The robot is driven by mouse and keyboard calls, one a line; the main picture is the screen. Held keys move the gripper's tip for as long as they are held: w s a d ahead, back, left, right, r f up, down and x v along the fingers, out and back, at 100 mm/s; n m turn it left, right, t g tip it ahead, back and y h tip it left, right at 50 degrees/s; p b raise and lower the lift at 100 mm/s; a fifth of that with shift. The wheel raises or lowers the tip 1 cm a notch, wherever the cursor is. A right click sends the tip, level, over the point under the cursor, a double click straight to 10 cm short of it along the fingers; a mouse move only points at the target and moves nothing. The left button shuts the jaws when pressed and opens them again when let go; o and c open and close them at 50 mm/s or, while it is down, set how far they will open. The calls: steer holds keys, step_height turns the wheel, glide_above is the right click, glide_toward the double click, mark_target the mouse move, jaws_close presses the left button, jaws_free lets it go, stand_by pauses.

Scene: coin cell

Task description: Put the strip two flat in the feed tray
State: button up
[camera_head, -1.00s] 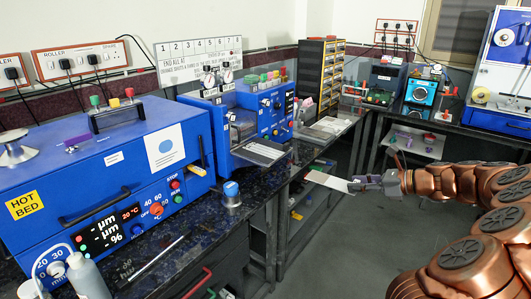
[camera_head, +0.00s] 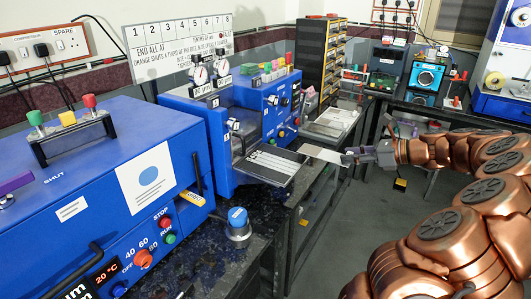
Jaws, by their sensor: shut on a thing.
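My gripper (camera_head: 358,155) is shut on the end of a pale, thin strip (camera_head: 324,153). The strip lies roughly level and points left from the fingers, over the area by the bench edge. A flat tray with pale lines (camera_head: 273,163), which looks like the feed tray, juts from the front of the blue roller-type machine (camera_head: 215,135). The strip's left end appears close to the tray's right side in the picture. I cannot tell its height above the tray or any touch. No number is readable on the strip.
Another flat pale tray (camera_head: 333,121) lies farther back on the bench. A blue-topped knob (camera_head: 238,222) stands on the dark bench in front. The large blue hot bed machine (camera_head: 110,190) fills the left. Open floor lies right of the bench.

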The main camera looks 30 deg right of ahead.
steer(key=p, duration=0.1)
glide_above(294, 169)
steer(key=shift+s+f, duration=0.15)
steer(key=shift+f, duration=2.3)
steer(key=shift+f, duration=0.1)
steer(key=o, duration=0.9)
